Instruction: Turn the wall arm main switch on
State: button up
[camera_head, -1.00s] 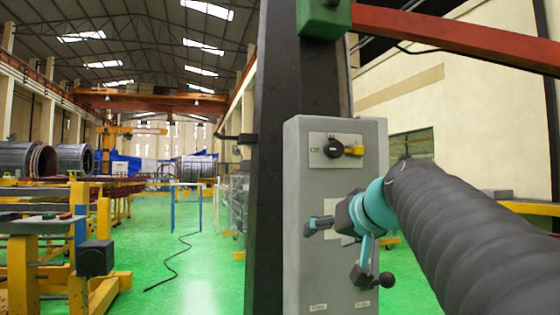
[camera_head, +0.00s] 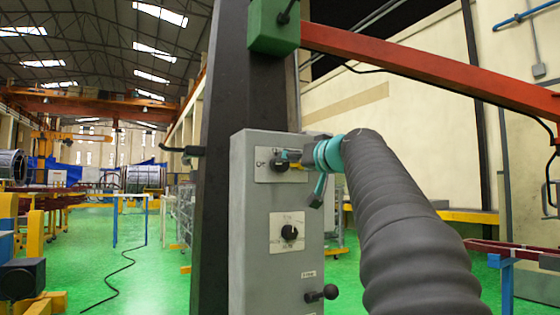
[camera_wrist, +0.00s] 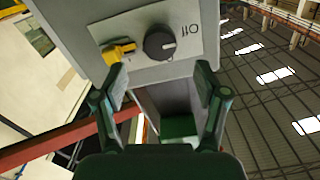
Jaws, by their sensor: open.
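The main switch is a black rotary knob (camera_wrist: 159,43) with a white pointer mark, on a light plate at the top of the grey control box (camera_head: 262,215). A yellow tab or lock (camera_wrist: 118,52) sits beside the knob. In the head view the knob (camera_head: 280,161) is partly covered by my gripper (camera_head: 299,160). My gripper (camera_wrist: 160,72) is open and empty. In the wrist view its two fingers are spread on either side of the knob's position, a little short of the plate. I cannot tell whether either finger touches anything.
Lower on the box are a second black knob (camera_head: 289,232) and a small lever with a black ball (camera_head: 320,293). A dark column (camera_head: 212,180) stands behind the box. A red beam (camera_head: 420,65) runs right from a green block (camera_head: 274,28).

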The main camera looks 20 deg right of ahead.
aim_at(283, 164)
jog(key=w+p, duration=0.2)
jog(key=w, duration=0.5)
jog(key=shift+a, duration=0.1)
jog(key=c, duration=1.2)
